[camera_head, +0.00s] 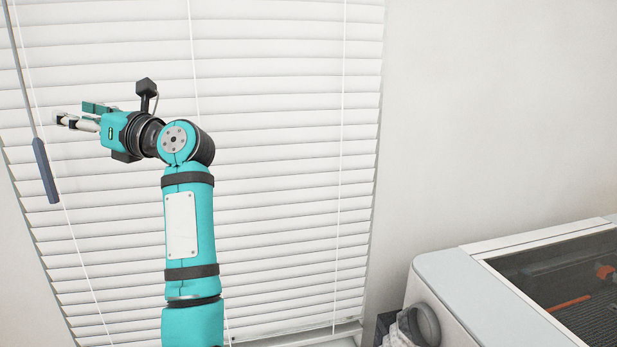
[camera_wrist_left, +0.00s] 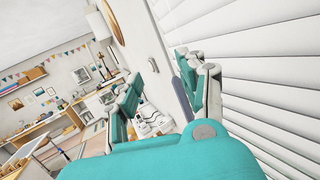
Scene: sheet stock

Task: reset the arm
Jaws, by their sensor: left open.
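My left arm rises from the bottom of the head view, teal with dark bands, bent at the wrist. My left gripper (camera_head: 76,116) is at its end, pointing left in front of the window blinds. It is open, with nothing between its fingers. In the left wrist view the two fingers of the left gripper (camera_wrist_left: 160,75) stand apart, with only the room behind them. My right gripper shows in neither view.
White blinds (camera_head: 270,150) hang behind the arm, with a dark wand handle (camera_head: 45,170) near the gripper. A light grey machine with a dark window (camera_head: 450,275) stands at lower right. The wrist view shows a cluttered worktop (camera_wrist_left: 50,130) far off at left.

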